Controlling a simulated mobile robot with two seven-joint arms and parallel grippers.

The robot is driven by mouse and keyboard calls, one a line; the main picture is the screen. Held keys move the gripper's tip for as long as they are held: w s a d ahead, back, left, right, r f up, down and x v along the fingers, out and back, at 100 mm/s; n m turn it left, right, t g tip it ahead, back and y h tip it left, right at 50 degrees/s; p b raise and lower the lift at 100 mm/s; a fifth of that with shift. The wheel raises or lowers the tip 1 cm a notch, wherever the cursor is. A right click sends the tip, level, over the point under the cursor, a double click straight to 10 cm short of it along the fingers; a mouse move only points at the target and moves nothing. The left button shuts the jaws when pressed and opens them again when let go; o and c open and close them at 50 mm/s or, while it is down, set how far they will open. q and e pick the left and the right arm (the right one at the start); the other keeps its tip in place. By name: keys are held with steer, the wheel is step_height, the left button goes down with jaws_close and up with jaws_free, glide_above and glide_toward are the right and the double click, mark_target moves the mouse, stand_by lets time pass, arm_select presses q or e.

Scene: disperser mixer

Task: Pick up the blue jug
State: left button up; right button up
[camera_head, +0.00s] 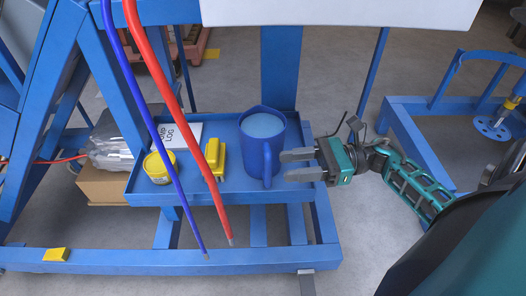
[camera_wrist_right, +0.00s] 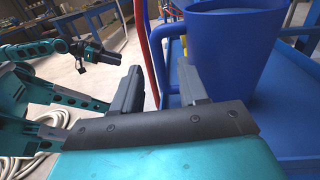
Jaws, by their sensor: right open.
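The blue jug (camera_head: 257,145) stands upright on the blue shelf tray, with light blue contents showing at its open top. Its handle faces the front. My right gripper (camera_head: 284,166) is open and empty just right of the jug, with its fingertips close to the handle side. In the right wrist view the jug (camera_wrist_right: 231,50) fills the upper right, beside and beyond one finger of the right gripper (camera_wrist_right: 160,88). A teal arm with a dark gripper, my left one (camera_wrist_right: 97,53), shows small at the upper left there; its jaws are too small to judge.
The blue tray (camera_head: 227,187) also holds a yellow tub (camera_head: 159,168), a yellow block-like item (camera_head: 214,160) and a white labelled sheet (camera_head: 178,135).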

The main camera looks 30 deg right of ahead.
mark_target(268, 169)
steer(key=shift+f+x, duration=0.15)
steer(key=shift+x, duration=1.3)
steer(key=shift+f+x, duration=0.15)
steer(key=shift+x, duration=1.3)
jaws_close()
steer(key=shift+r, duration=0.15)
